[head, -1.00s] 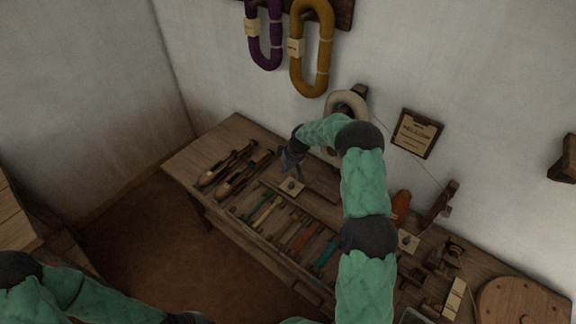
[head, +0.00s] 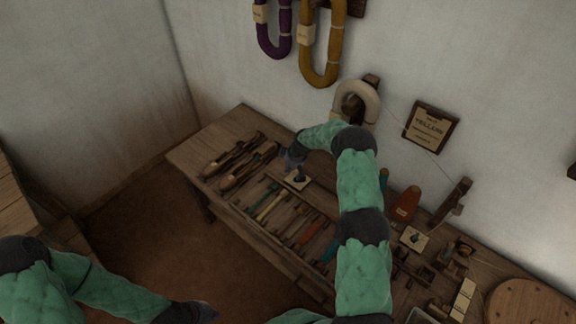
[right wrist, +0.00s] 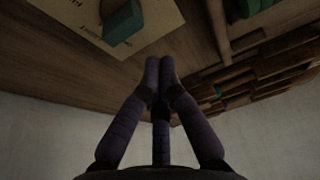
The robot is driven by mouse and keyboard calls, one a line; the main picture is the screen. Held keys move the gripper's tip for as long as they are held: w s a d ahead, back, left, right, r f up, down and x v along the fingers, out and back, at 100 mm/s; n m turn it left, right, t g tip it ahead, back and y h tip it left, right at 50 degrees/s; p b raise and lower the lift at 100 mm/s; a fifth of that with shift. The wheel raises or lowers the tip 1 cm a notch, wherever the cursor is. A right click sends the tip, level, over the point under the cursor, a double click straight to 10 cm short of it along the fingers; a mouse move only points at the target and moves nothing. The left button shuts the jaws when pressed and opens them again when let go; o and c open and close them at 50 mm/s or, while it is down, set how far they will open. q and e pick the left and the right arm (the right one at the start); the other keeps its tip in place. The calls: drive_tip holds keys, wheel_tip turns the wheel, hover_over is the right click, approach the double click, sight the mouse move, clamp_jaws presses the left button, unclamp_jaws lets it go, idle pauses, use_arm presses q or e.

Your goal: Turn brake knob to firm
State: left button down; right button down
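A pale card with a small teal-and-dark knob (head: 299,175) lies on the bench beside the tool tray. A second pale card with a teal knob (head: 414,238) is further right; I cannot tell from the labels which is the brake knob. My right gripper (head: 291,160) is just above and left of the first card. In the right wrist view its fingertips (right wrist: 159,66) are together with nothing seen between them. There a teal knob (right wrist: 122,22) on a lettered card (right wrist: 152,38) is close by, apart from the fingers. My left gripper (head: 206,311) is low over the floor, its fingers unclear.
Two wooden shuttles (head: 232,155) lie at the bench's left end. The tray holds several coloured tools (head: 270,207). An orange cone (head: 407,203), a wooden post (head: 453,202) and a round wooden disc (head: 522,305) stand further right. A cream yarn ring (head: 357,98) is by the wall.

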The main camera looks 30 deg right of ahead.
use_arm(q)
drive_tip(key=shift+s+f, duration=0.1)
drive_tip(key=shift+f, duration=0.05)
use_arm(e)
drive_tip(key=shift+s+d+r, duration=0.1)
drive_tip(key=shift+s+d, duration=0.15)
drive_tip(key=shift+s, duration=0.4)
drive_tip(key=shift+s+d, duration=0.2)
drive_tip(key=shift+s, duration=0.45)
